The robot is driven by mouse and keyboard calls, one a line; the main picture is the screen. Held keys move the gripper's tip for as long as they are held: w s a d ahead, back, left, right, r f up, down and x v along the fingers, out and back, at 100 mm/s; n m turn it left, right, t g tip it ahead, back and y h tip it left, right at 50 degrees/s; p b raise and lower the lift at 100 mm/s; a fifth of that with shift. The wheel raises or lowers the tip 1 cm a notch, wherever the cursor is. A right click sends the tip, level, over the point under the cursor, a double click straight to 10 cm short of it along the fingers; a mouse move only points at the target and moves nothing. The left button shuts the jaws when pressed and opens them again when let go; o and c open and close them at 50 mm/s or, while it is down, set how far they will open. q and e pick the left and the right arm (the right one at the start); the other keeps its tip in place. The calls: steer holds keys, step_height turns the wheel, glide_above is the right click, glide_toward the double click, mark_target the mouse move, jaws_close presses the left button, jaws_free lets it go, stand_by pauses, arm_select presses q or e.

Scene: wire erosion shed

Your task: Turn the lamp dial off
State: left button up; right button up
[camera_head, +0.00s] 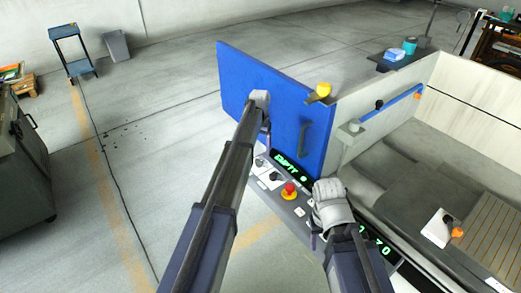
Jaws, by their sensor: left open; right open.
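A control panel (300,207) runs along the front of the machine below the blue door (280,95). It carries small dark dials (275,176), one of which may be the lamp dial; the labels are too small to read. A red mushroom button (290,188) on a yellow base sits to their right. My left gripper (260,98) is open and empty, in front of the blue door and above the dials in the picture. My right gripper (329,195) is open, over the panel to the right of the red button. It hides part of the panel and display.
The blue door has a dark handle (303,138). A yellow knob (323,89) is at its top right corner. The machine's grey tank (400,160) lies to the right. A blue cart (72,50) and grey bin (117,46) stand far left.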

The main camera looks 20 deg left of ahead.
mark_target(259, 160)
arm_select(q)
steer(key=shift+w+a, duration=0.3)
steer(key=shift+w, duration=0.15)
step_height(259, 160, down, 8)
steer(key=b, duration=0.8)
steer(key=shift+r, duration=0.15)
steer(key=shift+c, duration=0.2)
jaws_close()
